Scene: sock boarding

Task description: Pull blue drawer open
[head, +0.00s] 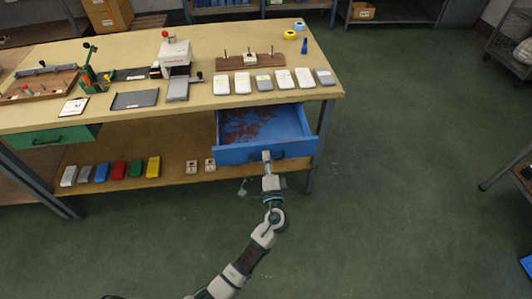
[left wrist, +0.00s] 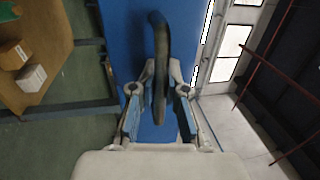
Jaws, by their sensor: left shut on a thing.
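The blue drawer (head: 262,134) sticks out open from under the right end of the workbench, with small reddish-brown bits on its floor. Its blue front also shows in the left wrist view (left wrist: 130,45), with a dark curved handle (left wrist: 161,60). My left gripper (head: 266,158) is at the drawer front. In the left wrist view its two fingers (left wrist: 160,112) stand on either side of the handle, shut on it. My right gripper is in neither view.
The wooden workbench (head: 215,107) carries several grey-white packs, a small press (head: 175,56) and a peg board (head: 249,61). A closed green drawer (head: 47,138) is at left. Coloured packs lie on the lower shelf. The green floor (head: 400,170) is clear to the right.

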